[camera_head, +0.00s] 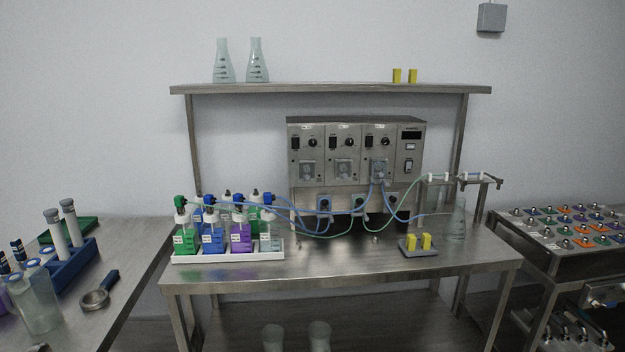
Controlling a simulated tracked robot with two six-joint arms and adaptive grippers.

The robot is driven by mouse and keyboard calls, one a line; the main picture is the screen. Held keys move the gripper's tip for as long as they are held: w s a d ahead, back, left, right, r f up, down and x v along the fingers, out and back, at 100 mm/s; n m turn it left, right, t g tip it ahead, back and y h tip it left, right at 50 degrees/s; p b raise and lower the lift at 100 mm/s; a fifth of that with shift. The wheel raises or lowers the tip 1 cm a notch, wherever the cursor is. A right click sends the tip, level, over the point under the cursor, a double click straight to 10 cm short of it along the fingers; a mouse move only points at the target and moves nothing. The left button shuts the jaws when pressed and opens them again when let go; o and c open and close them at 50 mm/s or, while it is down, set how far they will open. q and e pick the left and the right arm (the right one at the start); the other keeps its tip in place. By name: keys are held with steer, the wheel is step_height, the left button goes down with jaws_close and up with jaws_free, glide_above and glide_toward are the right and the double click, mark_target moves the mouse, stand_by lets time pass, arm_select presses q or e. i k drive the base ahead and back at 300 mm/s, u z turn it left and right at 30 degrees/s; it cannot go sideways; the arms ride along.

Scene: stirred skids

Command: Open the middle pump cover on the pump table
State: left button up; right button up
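The pump unit (355,150) is a steel box standing at the back of the steel pump table (330,264). It has three pump modules side by side and a control section with a dark display at the right. The middle pump cover (343,171) is a small pale plate on the lower front of the middle module. It looks closed, but it is too small to be certain. Similar covers sit on the left module (308,170) and the right module (379,169); blue tubing runs down from the right one. Neither of my grippers is in view.
A white tray (228,256) of colored bottles stands at the table's left, with tubes running right. The table's front middle is clear.

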mark_target(339, 159)
steer(key=u, duration=0.1)
steer(key=i, duration=1)
